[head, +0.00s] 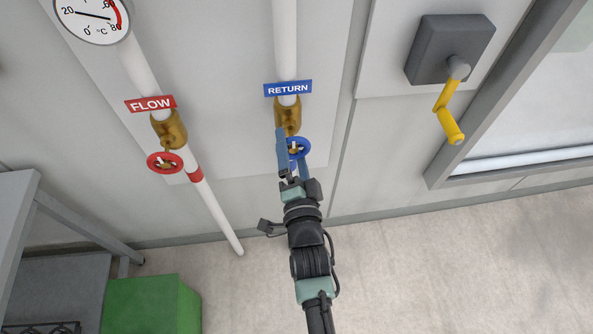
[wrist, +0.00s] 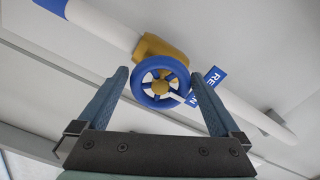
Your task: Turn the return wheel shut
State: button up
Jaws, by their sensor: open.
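The blue return wheel (head: 299,148) sits on a brass valve (head: 288,115) under a blue RETURN label (head: 288,88) on a white vertical pipe. In the wrist view the blue wheel (wrist: 160,82), with spokes and a brass hub, faces me. My gripper (head: 292,150) is in front of the wheel and partly hides it in the head view. In the wrist view my gripper (wrist: 163,85) is open, with one blue finger on each side of the wheel. I cannot tell whether the fingers touch the rim.
A red flow wheel (head: 165,162) on its own brass valve is to the left, below a FLOW label (head: 151,104) and a dial gauge (head: 92,15). A yellow crank (head: 449,112) on a grey box is to the right. A green box (head: 152,304) stands lower left. The floor at right is clear.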

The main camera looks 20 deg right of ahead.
jog(key=v, duration=1.2)
jog(key=shift+s, duration=0.2)
jog(key=shift+a+r, duration=0.1)
